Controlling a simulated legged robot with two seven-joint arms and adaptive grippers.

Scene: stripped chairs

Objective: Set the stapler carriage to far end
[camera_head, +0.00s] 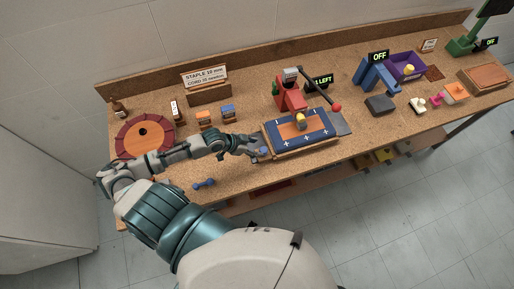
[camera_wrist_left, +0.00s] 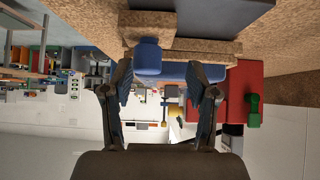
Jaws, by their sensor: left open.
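The red stapler (camera_head: 290,97) stands on the bench behind the carriage, its dark lever ending in a red knob (camera_head: 337,108). The carriage (camera_head: 283,133) is a flat bed with a blue top, white marks and an orange strip, and a yellow-topped piece (camera_head: 300,120) on it. A blue knob (camera_head: 264,151) sits at its near left edge. My left gripper (camera_head: 258,148) is open at this knob. In the left wrist view the blue knob (camera_wrist_left: 148,58) shows between the spread fingertips, nearer the left one; contact cannot be told. My right gripper is not in view.
A round red-brown tray (camera_head: 145,131), small boxes (camera_head: 228,111) and a sign (camera_head: 205,77) stand at the left. A blue press (camera_head: 375,73) and purple bin (camera_head: 405,65) stand at the right. A blue dumbbell-shaped piece (camera_head: 203,183) lies near the front edge.

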